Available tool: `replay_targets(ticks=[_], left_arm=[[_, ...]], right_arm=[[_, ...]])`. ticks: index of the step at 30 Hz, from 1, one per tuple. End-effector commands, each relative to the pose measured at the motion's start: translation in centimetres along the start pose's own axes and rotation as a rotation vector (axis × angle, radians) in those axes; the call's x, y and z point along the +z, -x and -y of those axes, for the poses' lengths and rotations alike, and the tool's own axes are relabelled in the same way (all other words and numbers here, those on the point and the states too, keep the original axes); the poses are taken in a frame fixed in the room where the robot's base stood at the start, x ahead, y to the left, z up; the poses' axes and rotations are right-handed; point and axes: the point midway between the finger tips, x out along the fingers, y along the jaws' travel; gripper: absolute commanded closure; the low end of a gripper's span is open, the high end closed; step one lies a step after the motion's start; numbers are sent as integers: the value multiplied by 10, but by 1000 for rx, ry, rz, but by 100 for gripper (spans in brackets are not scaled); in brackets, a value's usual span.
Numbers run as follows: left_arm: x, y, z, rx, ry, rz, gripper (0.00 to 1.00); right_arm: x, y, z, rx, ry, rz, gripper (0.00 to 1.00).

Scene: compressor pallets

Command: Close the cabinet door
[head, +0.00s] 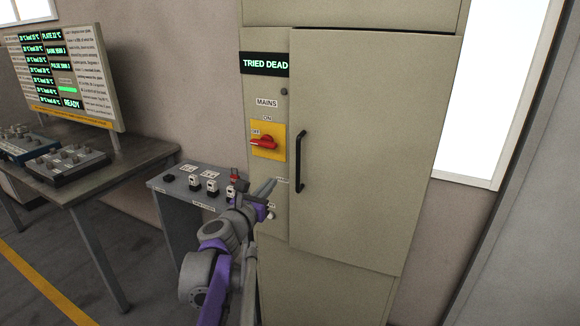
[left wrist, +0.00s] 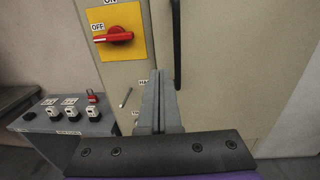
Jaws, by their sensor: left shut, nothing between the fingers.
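The cabinet door (head: 375,150) is a tall beige panel with a black bar handle (head: 300,161) near its left edge. It sits flush or nearly flush with the cabinet front; I cannot tell whether a small gap is left. In the left wrist view the door (left wrist: 235,60) fills the right side, with the handle (left wrist: 177,45) running down behind my fingers. My left gripper (head: 271,184) is shut and empty, in front of the narrow panel, left of and below the handle. Its fingers (left wrist: 160,100) hide part of the panel and the door's edge. My right gripper is not in view.
A red rotary switch (head: 263,142) on a yellow plate is on the narrow panel, below a "TRIED DEAD" display (head: 265,64). A low grey stand (head: 165,186) with padlocks is left of the cabinet. A bench (head: 100,165) with a screen is farther left.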

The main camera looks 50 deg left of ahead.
Motion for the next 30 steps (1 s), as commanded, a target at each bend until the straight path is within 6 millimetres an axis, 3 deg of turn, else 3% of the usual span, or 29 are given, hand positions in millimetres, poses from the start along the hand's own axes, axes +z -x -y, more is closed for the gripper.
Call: replay_targets(ticks=[5, 18, 24, 30], left_arm=[[0, -22, 1, -3, 3, 1, 100], [0, -112, 2, -3, 0, 0, 100], [0, -133, 2, -4, -1, 0, 100], [0, -138, 2, -3, -1, 0, 100]], right_arm=[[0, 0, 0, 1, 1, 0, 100], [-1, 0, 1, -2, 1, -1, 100], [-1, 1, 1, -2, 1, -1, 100], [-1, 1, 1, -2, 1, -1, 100]])
